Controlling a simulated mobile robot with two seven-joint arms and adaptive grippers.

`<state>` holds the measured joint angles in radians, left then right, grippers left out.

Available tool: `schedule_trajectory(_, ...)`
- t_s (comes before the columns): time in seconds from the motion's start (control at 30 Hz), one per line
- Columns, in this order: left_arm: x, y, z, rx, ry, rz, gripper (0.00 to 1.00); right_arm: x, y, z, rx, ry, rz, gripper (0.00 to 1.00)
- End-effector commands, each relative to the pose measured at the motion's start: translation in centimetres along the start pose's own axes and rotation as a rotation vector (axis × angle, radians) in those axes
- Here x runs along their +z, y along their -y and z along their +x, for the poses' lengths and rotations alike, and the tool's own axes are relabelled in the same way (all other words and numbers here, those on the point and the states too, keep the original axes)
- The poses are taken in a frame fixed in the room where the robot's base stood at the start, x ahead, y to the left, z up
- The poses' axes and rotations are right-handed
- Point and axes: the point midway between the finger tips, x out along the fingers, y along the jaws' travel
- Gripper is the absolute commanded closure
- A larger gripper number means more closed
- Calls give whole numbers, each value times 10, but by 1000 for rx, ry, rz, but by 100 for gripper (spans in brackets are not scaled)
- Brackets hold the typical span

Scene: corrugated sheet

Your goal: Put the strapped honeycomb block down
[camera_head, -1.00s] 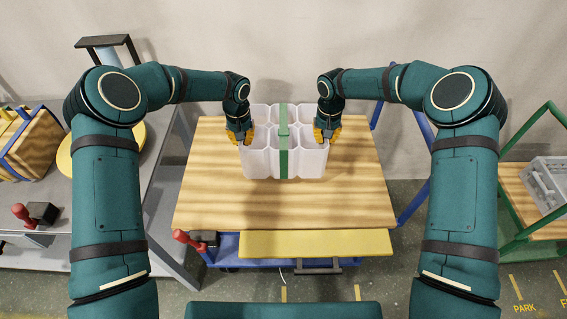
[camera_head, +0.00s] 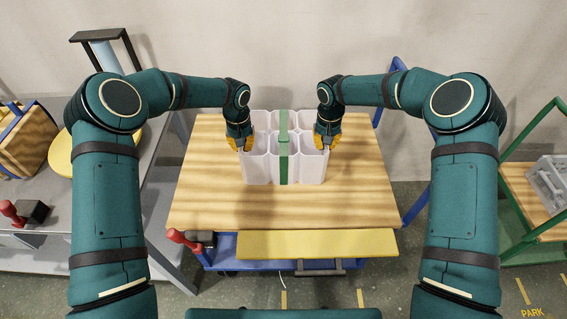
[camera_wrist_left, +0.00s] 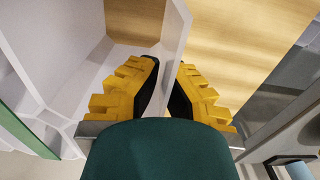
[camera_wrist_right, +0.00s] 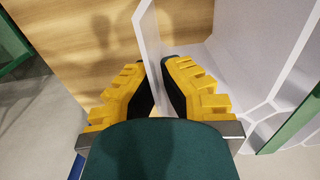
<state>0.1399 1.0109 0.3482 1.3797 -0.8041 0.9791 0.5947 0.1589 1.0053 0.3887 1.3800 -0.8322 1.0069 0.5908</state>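The strapped honeycomb block (camera_head: 257,168) is a pale, open-celled block with a green strap (camera_head: 283,160) around its middle. It is upright over the wooden tabletop (camera_head: 350,205); I cannot tell whether its underside touches the wood. My left gripper (camera_head: 242,145) is shut on the block's left outer wall, which runs between its yellow fingers in the left wrist view (camera_wrist_left: 167,85). My right gripper (camera_head: 327,143) is shut on the right outer wall, also seen between the fingers in the right wrist view (camera_wrist_right: 158,85). The block's underside is hidden.
A yellow board (camera_head: 315,245) lies along the table's front edge. A red-handled tool (camera_head: 185,240) is at the front left. A grey bench (camera_head: 150,220) stands left; a green-framed cart (camera_head: 525,210) stands right.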

Motion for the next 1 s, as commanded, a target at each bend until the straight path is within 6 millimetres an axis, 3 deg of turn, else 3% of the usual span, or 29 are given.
schedule_trajectory(0.03, 0, 0, 1, 0, 0, 0, 85, 0, 0, 1, 0, 0, 0, 85)
schedule_trajectory(0.1, 0, 0, 0, 0, 0, 0, 66, 0, 0, 0, 0, 0, 0, 66)
schedule_trajectory(0.53, -1, 0, -10, -1, -2, 0, 66, 0, 0, 0, 0, 0, 0, 66)
schedule_trajectory(1.0, -1, 0, -97, 0, -5, -1, 66, 0, 0, 0, 0, 0, 0, 66)
